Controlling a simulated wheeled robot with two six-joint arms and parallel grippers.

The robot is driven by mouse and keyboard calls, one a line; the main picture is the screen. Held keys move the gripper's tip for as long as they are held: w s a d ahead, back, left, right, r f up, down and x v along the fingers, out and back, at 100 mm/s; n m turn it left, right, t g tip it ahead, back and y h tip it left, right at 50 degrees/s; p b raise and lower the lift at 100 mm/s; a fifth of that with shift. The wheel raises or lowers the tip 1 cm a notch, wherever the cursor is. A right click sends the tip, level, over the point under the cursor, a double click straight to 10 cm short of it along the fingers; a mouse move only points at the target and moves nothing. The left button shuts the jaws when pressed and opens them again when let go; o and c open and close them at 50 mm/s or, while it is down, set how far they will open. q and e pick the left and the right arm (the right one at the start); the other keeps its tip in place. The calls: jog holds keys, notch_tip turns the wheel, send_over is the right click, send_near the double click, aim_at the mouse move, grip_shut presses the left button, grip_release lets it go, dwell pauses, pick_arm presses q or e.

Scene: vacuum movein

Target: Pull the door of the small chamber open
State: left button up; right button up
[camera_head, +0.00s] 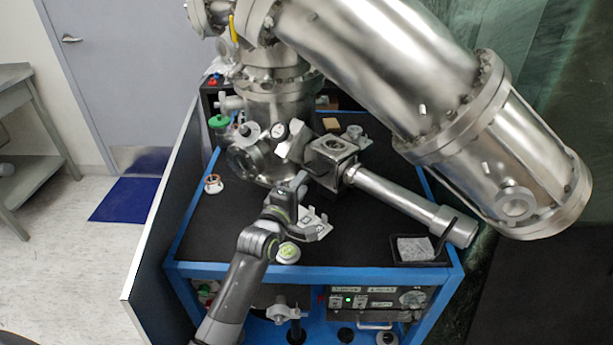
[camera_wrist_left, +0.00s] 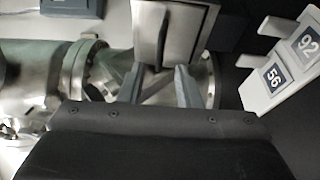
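The small chamber (camera_head: 332,158) is a square metal block beside the large upright vessel, with a long tube running to its right. In the left wrist view, its door (camera_wrist_left: 188,28) is a square metal plate with an upright handle (camera_wrist_left: 150,35). I cannot tell how far the door stands open. My left gripper (camera_head: 302,180) is at the near left side of the small chamber. In the left wrist view its fingers (camera_wrist_left: 160,72) are apart, with the handle's lower end between or just beyond the tips; contact is not clear. My right gripper is not in view.
A white numbered holder (camera_head: 314,224) stands close right of my left gripper; it also shows in the left wrist view (camera_wrist_left: 285,75). A small round dish (camera_head: 288,252) and a black tray (camera_head: 417,248) are on the black tabletop. A large metal cylinder (camera_head: 390,70) overhangs the right.

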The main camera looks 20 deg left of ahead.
aim_at(330, 161)
pick_arm(q)
jog(key=shift+w+d, duration=0.2)
jog(key=shift+w, duration=1.85)
grip_shut()
